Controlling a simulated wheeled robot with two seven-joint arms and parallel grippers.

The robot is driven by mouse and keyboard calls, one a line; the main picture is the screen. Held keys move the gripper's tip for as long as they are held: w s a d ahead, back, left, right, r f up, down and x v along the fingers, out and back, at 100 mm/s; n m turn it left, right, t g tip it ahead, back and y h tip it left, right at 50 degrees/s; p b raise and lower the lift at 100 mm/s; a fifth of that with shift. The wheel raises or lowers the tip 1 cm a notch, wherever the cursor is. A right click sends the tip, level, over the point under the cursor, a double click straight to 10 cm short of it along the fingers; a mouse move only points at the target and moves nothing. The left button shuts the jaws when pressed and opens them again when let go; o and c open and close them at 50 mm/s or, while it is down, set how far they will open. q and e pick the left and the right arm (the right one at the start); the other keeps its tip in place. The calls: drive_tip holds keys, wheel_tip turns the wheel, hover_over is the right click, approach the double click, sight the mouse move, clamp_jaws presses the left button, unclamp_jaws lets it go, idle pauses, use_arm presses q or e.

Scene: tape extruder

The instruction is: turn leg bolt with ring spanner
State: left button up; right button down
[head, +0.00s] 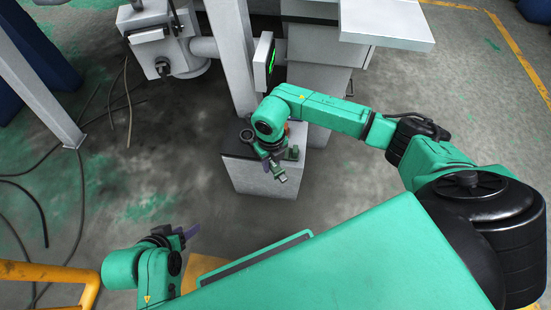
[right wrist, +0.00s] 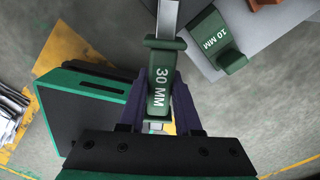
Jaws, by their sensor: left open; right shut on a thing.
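My right gripper (head: 277,172) is over the front of the grey box. The right wrist view shows its purple fingers (right wrist: 160,112) shut on a green spanner holder marked 30 MM (right wrist: 160,85), with a bright metal shank running up out of frame. The spanner's ring end is not visible there. A second green spanner marked 10 MM (right wrist: 218,40) lies on the light box top to the right. My left gripper (head: 187,234) is open and empty at lower left, above the floor. A machine leg (head: 45,85) stands at upper left; no bolt on it can be made out.
The grey box (head: 250,178) stands before the machine column (head: 232,55). A small screen (head: 264,62) and a grey shelf (head: 385,22) are near the column. Loose cables (head: 40,205) lie on the left floor. A yellow rail (head: 40,272) is at lower left.

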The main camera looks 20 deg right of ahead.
drive_tip(key=shift+a+m, duration=0.3)
drive_tip(key=shift+a, duration=0.05)
drive_tip(key=a+m, duration=0.2)
drive_tip(key=shift+s+a+p, duration=0.1)
drive_tip(key=shift+a+p, duration=0.2)
drive_tip(key=shift+p, duration=0.05)
idle(0.3)
drive_tip(key=a+m, duration=0.2)
drive_tip(key=shift+a, duration=0.3)
